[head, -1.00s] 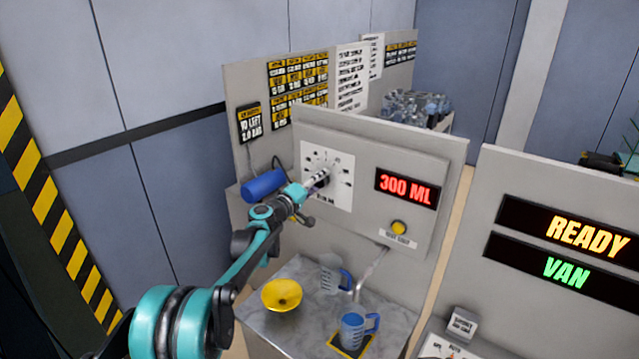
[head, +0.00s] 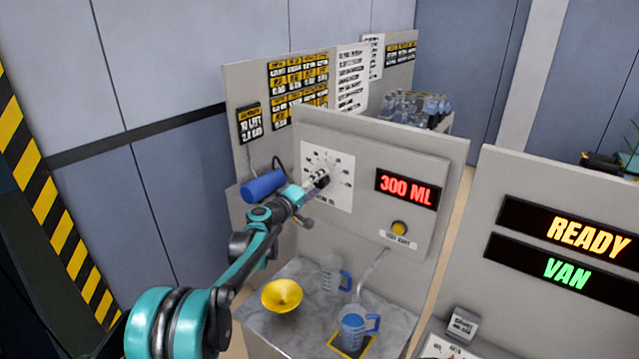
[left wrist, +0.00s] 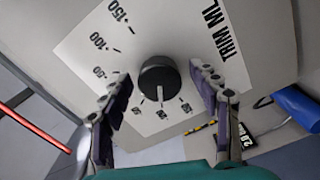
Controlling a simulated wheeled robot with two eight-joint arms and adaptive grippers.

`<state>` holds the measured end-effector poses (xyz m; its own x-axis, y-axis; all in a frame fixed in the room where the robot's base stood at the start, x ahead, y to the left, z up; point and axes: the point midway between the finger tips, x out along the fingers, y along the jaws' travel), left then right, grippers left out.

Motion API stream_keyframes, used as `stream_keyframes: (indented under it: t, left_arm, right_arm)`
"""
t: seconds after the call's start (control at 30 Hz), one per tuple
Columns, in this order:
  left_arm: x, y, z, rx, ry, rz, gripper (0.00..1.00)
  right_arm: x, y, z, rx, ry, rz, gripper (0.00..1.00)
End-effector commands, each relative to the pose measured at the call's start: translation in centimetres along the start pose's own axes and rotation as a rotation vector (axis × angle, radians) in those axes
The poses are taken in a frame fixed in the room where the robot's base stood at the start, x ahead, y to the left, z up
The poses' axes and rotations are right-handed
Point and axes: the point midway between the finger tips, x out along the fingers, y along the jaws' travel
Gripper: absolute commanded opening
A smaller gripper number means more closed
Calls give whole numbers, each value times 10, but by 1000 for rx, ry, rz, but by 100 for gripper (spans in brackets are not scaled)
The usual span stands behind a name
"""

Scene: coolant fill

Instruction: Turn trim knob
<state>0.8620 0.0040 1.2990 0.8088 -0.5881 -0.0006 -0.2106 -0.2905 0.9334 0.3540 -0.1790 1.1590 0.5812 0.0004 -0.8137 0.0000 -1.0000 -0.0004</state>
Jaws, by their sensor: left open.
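The black round trim knob (left wrist: 159,78) sits on the white dial plate marked TRIM ML (left wrist: 195,45) in the left wrist view. My left gripper (left wrist: 160,100) is open, with one finger on each side of the knob and a visible gap to both. In the head view my left gripper (head: 318,180) is at the dial plate (head: 338,192) and mostly hides the knob. The panel display (head: 406,188) reads 300 ML in red. My right gripper is not in view.
A yellow button (head: 399,228) is below the display. A yellow funnel (head: 282,295), a clear jug (head: 332,275) and a blue-handled jug (head: 355,328) stand on the counter below. A blue cylinder (head: 264,186) is left of the dial. Another panel shows READY (head: 590,232) and VAN.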

Motion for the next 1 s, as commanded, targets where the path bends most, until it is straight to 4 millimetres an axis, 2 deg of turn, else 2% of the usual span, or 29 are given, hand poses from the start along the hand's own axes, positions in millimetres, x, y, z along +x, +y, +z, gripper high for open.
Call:
stream_keyframes:
  t: [0.3,0.5,0.7,1.0]
  left_arm:
    - [-66,-1,-1,0,4,-1,62]
    - [-100,0,-1,0,2,-1,62]
    - [-113,-1,0,0,2,-1,62]
    - [-114,0,0,1,0,-2,62]
  right_arm:
    - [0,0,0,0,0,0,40]
    - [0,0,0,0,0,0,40]
    - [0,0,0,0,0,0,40]
    - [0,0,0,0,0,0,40]
